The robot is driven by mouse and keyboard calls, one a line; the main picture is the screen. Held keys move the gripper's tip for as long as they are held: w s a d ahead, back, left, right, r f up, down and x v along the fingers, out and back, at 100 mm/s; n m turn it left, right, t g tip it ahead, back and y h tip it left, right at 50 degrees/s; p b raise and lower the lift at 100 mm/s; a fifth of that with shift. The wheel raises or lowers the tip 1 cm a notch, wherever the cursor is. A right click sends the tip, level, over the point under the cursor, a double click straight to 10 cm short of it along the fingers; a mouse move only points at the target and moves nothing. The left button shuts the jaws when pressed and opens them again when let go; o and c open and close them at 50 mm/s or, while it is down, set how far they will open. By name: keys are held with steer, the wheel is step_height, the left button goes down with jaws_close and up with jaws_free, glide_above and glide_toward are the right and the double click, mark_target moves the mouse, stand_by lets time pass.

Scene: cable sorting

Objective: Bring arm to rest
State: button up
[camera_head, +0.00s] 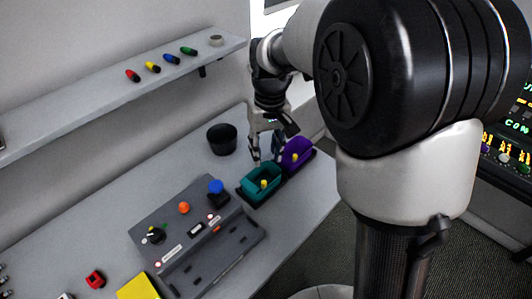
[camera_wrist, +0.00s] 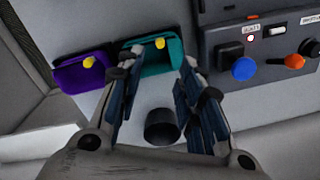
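My gripper (camera_head: 265,150) hangs above the teal bin and the black cup at the right end of the bench. In the wrist view my gripper (camera_wrist: 160,92) has its two fingers spread apart with nothing between them. The teal bin (camera_head: 249,188) and the purple bin (camera_head: 303,157) stand side by side in a dark tray. Each bin holds a small yellow piece; these also show in the wrist view inside the teal bin (camera_wrist: 176,62) and the purple bin (camera_wrist: 72,76). My arm reaches across the right of the head view.
A black cup (camera_head: 222,140) stands behind the bins. A grey panel (camera_head: 220,248) with blue and orange knobs lies left of them on the bench (camera_head: 110,215). A wall shelf (camera_head: 110,98) above carries several coloured plugs. A console (camera_head: 510,150) stands at the right.

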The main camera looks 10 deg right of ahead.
stand_by(0.3)
steer(key=s+d+r+t, duration=0.2)
steer(key=s+d+r, duration=0.1)
steer(key=s+r, duration=0.6)
steer(key=s+d+m+t, duration=0.1)
steer(key=s+d+t, duration=0.1)
steer(key=s, duration=1.2)
steer(key=shift+s+d+f+m+t+h, duration=0.15)
steer(key=shift+s+m+t+h, duration=0.15)
steer(key=shift+m+t, duration=0.1)
